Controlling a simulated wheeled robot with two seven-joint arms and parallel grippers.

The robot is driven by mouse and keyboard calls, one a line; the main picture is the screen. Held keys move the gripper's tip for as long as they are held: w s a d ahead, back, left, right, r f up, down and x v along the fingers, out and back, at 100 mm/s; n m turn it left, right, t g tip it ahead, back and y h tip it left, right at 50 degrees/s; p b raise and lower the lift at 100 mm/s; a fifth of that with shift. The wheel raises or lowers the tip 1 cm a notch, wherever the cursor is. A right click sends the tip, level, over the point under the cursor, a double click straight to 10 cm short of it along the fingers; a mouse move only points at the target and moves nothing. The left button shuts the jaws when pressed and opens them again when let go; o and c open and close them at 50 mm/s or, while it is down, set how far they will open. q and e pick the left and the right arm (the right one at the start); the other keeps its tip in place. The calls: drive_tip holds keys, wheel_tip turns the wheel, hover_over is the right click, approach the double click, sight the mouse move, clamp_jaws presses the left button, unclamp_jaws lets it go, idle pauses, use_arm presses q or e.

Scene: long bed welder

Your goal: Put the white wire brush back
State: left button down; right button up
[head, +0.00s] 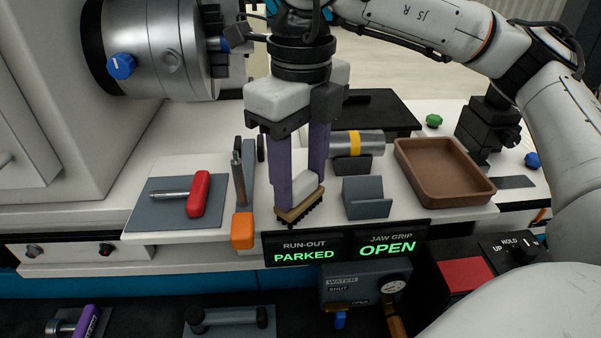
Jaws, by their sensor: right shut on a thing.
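My right gripper (298,182) comes down from above, with its two purple fingers shut on the white wire brush (304,188). The brush has a white body, a tan base and dark bristles that point down. It is over the front part of the white bench, between an orange-ended tool (242,230) and a grey angled holder (366,198). I cannot tell whether the bristles touch the bench. The fingers hide part of the brush. My left gripper is not in view.
A red-handled tool (199,194) lies on a grey mat (148,213) at left. A brown tray (446,190) stands at right. A metal cylinder with a yellow band (354,143) lies behind the holder. A display panel (346,244) reads PARKED and OPEN along the front edge.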

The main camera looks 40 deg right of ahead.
sight(301, 180)
drive_tip(key=o, duration=1.1)
wheel_tip(301, 180, up, 12)
drive_tip(key=shift+r+p, duration=0.1)
drive_tip(key=shift+p, duration=0.95)
